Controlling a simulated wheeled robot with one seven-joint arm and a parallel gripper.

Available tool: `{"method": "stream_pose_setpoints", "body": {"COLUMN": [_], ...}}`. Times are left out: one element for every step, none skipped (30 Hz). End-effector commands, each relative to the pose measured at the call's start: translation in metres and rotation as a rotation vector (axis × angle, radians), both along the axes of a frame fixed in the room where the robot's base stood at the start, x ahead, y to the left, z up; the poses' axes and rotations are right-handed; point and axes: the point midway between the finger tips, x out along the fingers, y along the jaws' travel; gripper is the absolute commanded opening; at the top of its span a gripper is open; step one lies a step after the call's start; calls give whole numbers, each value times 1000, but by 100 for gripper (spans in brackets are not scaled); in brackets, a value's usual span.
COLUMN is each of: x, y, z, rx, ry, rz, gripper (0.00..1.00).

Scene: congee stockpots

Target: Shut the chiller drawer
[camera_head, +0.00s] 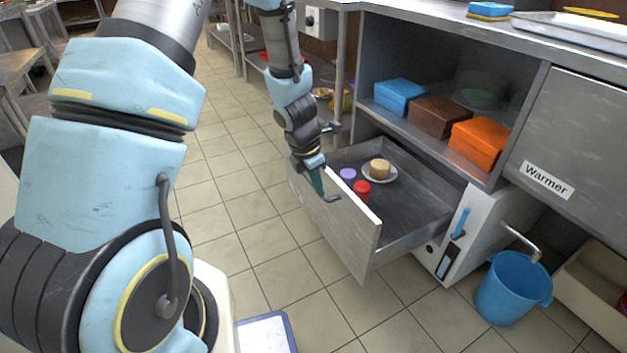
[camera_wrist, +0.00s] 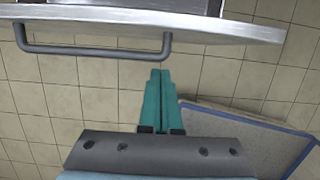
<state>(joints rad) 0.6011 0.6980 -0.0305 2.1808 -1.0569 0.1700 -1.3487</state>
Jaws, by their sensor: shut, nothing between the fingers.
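The chiller drawer (camera_head: 352,231) is pulled well out below the counter. It holds a plate with a tan round item (camera_head: 380,168), a purple-lidded container (camera_head: 348,174) and a red-lidded container (camera_head: 361,190). My gripper (camera_head: 321,192) is at the outer side of the drawer front, by its bar handle (camera_head: 332,198). In the wrist view, my gripper's teal fingers (camera_wrist: 159,72) are together and empty, close to the right end of the grey handle (camera_wrist: 95,53). I cannot tell whether they touch it.
A shelf above the drawer holds a blue box (camera_head: 400,96), a brown box (camera_head: 440,114) and an orange box (camera_head: 479,142). A blue bucket (camera_head: 512,290) stands on the floor right of the drawer, below the warmer (camera_head: 575,140).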

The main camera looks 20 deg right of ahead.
Motion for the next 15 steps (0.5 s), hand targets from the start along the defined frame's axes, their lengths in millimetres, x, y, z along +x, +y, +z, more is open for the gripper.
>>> {"method": "stream_pose_setpoints", "body": {"x": [1,2,3,4,4,6,6,7,7,7,8,8,8,8,8], "y": [-9,-13,-18,-22,-24,-28,-31,-33,-35,-36,-38,-39,-39,-39,-40], "z": [0,1,1,1,1,1,1,1,1,1,1,1,1,1,0], "rx": [-2,0,0,-1,-1,0,0,0,-1,-1,-1,-1,-1,-1,-1], "ry": [-3,-4,-3,-2,-2,-3,-3,-3,-2,-2,-2,-2,-1,-1,-1], "rz": [-5,-5,-4,-5,-4,-2,-2,-2,-2,-2,-2,-2,-1,-1,-1], "gripper": [0,0,0,0,0,0,0,0,0,0,0,0,0,0,0]}}
